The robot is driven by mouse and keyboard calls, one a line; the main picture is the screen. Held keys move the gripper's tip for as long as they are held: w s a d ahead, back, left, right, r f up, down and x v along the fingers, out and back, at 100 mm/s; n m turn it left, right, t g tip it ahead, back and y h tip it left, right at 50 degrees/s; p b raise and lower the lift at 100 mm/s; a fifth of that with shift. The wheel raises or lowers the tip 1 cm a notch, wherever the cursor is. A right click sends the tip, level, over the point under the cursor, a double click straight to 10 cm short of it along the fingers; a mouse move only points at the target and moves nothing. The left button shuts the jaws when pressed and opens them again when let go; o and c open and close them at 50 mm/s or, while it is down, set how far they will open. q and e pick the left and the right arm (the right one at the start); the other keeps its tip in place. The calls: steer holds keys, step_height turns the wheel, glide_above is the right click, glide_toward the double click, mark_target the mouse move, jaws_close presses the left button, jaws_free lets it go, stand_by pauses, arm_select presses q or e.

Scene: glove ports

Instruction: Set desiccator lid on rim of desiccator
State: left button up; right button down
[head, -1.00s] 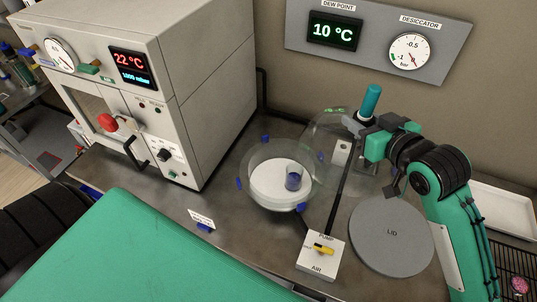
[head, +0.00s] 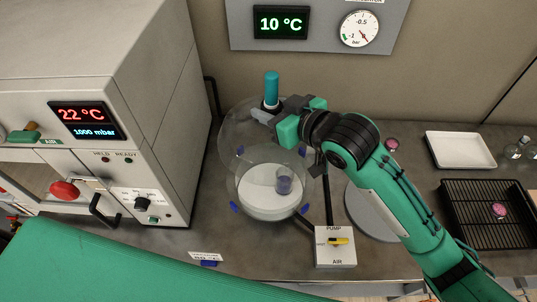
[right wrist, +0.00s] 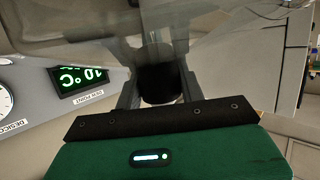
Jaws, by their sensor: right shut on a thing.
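In the right wrist view the fingers close on a dark knob (right wrist: 160,78), with clear glass beyond. My left gripper is not in view.
The round grey lid rest (head: 366,212) is bare, partly behind my right arm. A pump/air valve box (head: 335,258) stands in front right of the bowl. A grey oven cabinet (head: 150,120) stands left. A white tray (head: 460,150) and black rack (head: 482,222) lie right.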

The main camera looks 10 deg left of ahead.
step_height(320, 180, down, 15)
steer(key=p, duration=0.2)
steer(key=shift+r, duration=0.2)
steer(key=shift+f, duration=0.6)
steer(key=c, duration=0.9)
jaws_free()
steer(key=shift+c, duration=0.2)
steer(key=shift+o, duration=0.4)
